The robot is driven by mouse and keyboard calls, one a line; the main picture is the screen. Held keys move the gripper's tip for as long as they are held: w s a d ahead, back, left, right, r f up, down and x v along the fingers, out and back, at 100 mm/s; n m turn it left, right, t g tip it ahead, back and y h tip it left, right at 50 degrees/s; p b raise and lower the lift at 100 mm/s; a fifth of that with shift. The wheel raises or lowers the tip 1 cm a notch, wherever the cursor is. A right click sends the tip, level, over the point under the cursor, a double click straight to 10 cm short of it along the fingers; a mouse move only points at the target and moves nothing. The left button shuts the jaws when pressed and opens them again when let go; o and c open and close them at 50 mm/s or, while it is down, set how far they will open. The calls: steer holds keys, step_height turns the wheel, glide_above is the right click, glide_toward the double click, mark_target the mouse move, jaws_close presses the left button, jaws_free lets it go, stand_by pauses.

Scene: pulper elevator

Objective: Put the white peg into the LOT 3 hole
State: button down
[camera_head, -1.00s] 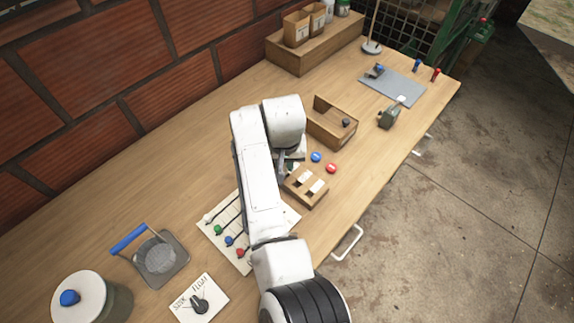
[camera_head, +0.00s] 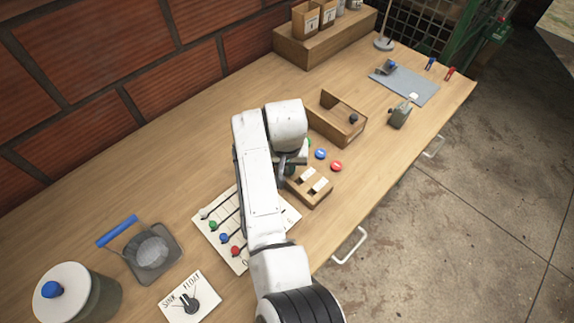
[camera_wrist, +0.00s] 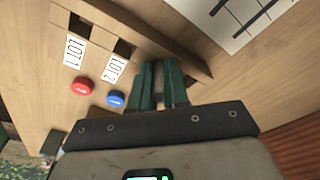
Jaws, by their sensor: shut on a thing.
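The wooden lot block (camera_head: 309,190) stands near the front of the bench with white labels on it. In the wrist view the block (camera_wrist: 180,38) shows the LOT1 label (camera_wrist: 74,50) and the LOT2 label (camera_wrist: 116,70), each beside a dark square hole. The LOT 3 hole and label are hidden behind my gripper. My gripper (camera_wrist: 160,72) has green fingers close together at the LOT 3 end of the block. They are shut on a pale piece (camera_wrist: 158,76), likely the white peg, mostly hidden between them. I cannot tell whether its lower end is inside the hole.
A red button (camera_head: 336,166) and a blue button (camera_head: 320,154) lie beside the block. An open wooden box (camera_head: 336,120) stands behind them. A white slider board (camera_head: 240,262) with coloured knobs lies to the left. Bare bench extends towards the brick wall.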

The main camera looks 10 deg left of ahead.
steer(key=shift+s+d+f, duration=0.1)
steer(key=shift+f, duration=0.35)
steer(key=c, duration=1.1)
jaws_free()
steer(key=shift+f, duration=0.15)
steer(key=shift+c, duration=0.2)
steer(key=shift+o, duration=0.2)
steer(key=shift+d, duration=0.1)
step_height(320, 180, up, 14)
steer(key=s, duration=0.1)
steer(key=shift+s+f, duration=0.15)
steer(key=shift+s, duration=0.05)
